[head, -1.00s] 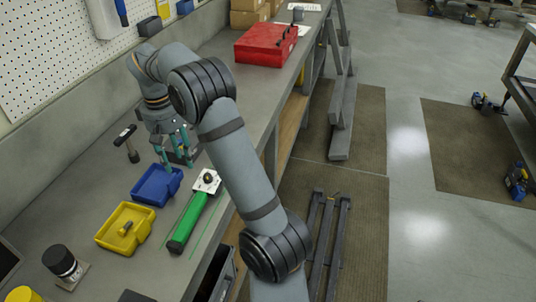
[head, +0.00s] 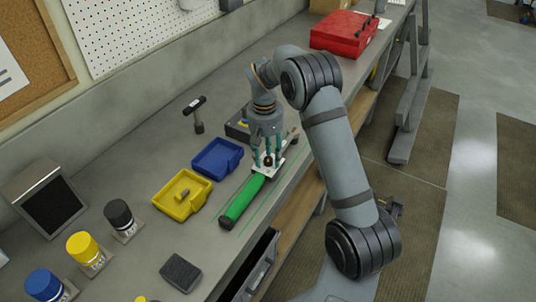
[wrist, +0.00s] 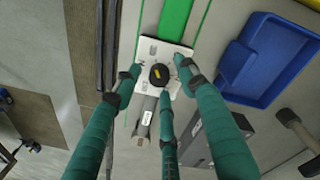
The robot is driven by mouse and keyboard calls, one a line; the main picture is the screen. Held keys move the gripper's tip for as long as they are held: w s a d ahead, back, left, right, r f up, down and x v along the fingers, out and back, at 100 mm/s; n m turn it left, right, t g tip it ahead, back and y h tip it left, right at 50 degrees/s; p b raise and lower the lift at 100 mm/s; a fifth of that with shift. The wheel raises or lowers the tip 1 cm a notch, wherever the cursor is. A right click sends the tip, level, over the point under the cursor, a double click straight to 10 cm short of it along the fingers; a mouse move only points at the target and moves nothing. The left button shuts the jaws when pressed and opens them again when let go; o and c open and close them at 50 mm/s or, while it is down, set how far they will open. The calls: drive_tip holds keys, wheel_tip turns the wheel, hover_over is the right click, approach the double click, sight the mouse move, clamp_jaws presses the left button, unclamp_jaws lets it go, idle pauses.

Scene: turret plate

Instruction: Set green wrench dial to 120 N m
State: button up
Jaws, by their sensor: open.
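The green wrench (head: 243,201) lies on the bench, its handle running toward the near side. Its white head plate (head: 277,167) carries a round black dial with a yellow mark (wrist: 159,75), plain in the wrist view. The white plate (wrist: 154,52) and part of the green handle (wrist: 175,18) also show there. My gripper (head: 267,162) points down over the plate. In the wrist view, the three teal fingers of my gripper (wrist: 160,83) are spread around the dial, with clear gaps to it. I cannot tell their height above the plate. The dial's setting is not readable.
A blue tray (head: 217,157) and a yellow tray (head: 181,196) stand left of the wrench. A dark block (head: 237,131) is close behind my gripper, and a hammer (head: 196,115) stands farther left. The bench's right edge is close to the wrench.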

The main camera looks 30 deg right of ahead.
drive_tip(key=shift+c, duration=1.3)
drive_tip(key=c, duration=0.7)
clamp_jaws()
